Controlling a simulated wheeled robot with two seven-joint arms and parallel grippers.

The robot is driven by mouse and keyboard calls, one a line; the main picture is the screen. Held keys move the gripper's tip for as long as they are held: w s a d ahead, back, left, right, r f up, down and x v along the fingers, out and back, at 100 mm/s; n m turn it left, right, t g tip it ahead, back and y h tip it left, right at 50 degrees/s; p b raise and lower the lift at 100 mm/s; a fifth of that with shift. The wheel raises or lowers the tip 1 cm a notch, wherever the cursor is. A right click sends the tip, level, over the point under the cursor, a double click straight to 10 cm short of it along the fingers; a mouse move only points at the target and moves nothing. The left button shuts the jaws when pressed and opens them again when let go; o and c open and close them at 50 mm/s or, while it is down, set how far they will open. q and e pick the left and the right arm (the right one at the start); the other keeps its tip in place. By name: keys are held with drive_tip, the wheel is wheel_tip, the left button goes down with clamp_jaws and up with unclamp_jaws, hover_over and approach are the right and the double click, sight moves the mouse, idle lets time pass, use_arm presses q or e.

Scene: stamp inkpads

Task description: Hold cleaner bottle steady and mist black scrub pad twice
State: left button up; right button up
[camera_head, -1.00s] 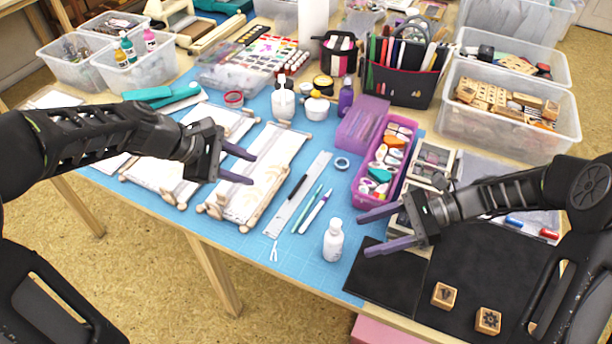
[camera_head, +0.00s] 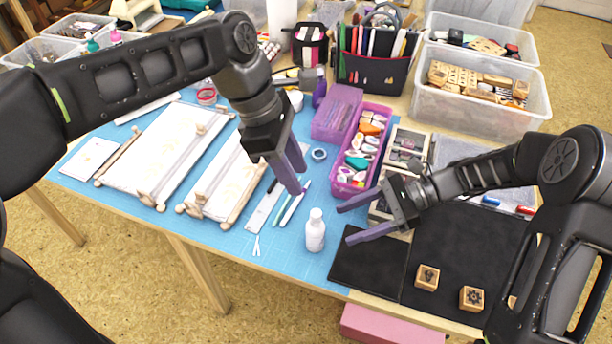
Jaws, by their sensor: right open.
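The white cleaner bottle (camera_head: 315,232) stands upright on the blue mat (camera_head: 291,262) near the table's front. The black scrub pad (camera_head: 365,264) lies flat to the right of the bottle, at the front edge. My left gripper (camera_head: 298,178) hangs pointing down, up and left of the bottle, over the pens. Its fingers overlap in this view, so its opening is hard to judge; it is apart from the bottle. My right gripper (camera_head: 345,223) is open and empty, to the right of the bottle above the scrub pad, with its fingers pointing left at the bottle.
A purple tray (camera_head: 343,188) of colourful items stands behind the bottle. A ruler (camera_head: 262,210) and pens lie left of it. Wooden stamps (camera_head: 427,278) sit on a large black mat (camera_head: 455,241) at right. Scroll frames (camera_head: 168,150) lie at left. The mat in front of the bottle is clear.

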sight(303, 247)
drive_tip(key=x, duration=1.2)
drive_tip(key=shift+r, duration=0.1)
drive_tip(key=shift+c, duration=0.2)
clamp_jaws()
